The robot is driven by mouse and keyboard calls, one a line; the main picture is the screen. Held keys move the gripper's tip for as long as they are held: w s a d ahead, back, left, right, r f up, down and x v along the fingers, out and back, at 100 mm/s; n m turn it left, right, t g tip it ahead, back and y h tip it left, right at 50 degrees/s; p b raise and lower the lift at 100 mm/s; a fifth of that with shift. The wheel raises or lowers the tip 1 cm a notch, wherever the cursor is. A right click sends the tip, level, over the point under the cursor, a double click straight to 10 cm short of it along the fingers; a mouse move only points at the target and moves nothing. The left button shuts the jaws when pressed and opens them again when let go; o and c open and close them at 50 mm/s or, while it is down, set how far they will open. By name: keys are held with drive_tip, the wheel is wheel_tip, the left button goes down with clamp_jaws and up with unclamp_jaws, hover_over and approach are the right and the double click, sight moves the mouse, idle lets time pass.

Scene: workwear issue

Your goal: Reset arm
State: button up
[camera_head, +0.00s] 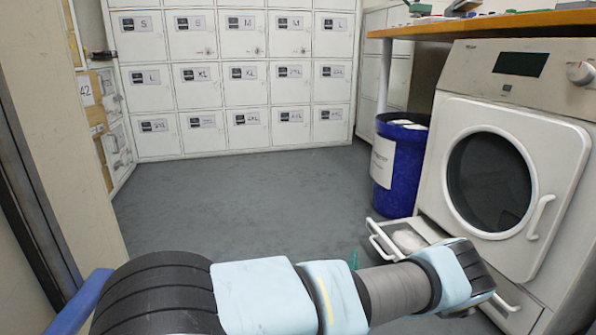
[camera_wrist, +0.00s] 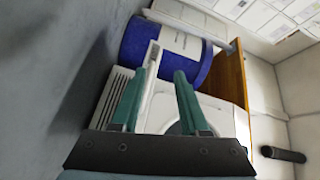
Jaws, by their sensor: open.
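My arm reaches across the bottom of the head view, in front of the white front-loading machine. In the wrist view my gripper (camera_wrist: 160,82) shows two teal fingers standing apart, with nothing clearly held. A pale strip shows beside the left finger; I cannot tell whether it touches. In the head view the gripper is mostly hidden by my arm, with only a small teal bit showing near the floor.
The machine (camera_head: 450,155) stands at right, its round door shut. A low drawer (camera_head: 383,240) is pulled out, something pale inside. A blue bin (camera_head: 404,165) stands beside it under a wooden worktop (camera_head: 480,24). Labelled lockers (camera_head: 240,90) line the back. Grey floor (camera_head: 230,200) is clear.

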drive_tip(key=w+a+r+n+g+y+p, duration=0.3)
drive_tip(key=a+r+n+g+y+p, duration=0.35)
drive_tip(key=a+r+n, duration=0.75)
drive_tip(key=s+a+r+n+g+p, duration=0.2)
drive_tip(key=s+a+r+g, duration=0.35)
drive_tip(key=s+r, duration=0.7)
drive_tip(key=s+a+r+n+g+p, duration=0.25)
drive_tip(key=s+a+r, duration=0.55)
drive_tip(key=s+r, duration=0.5)
wheel_tip(320, 180, up, 39)
drive_tip(key=w+p, duration=0.1)
drive_tip(key=p, duration=3.6)
drive_tip(key=shift+a, duration=0.25)
drive_tip(key=shift+f+g, duration=0.15)
drive_tip(key=shift+g, duration=0.1)
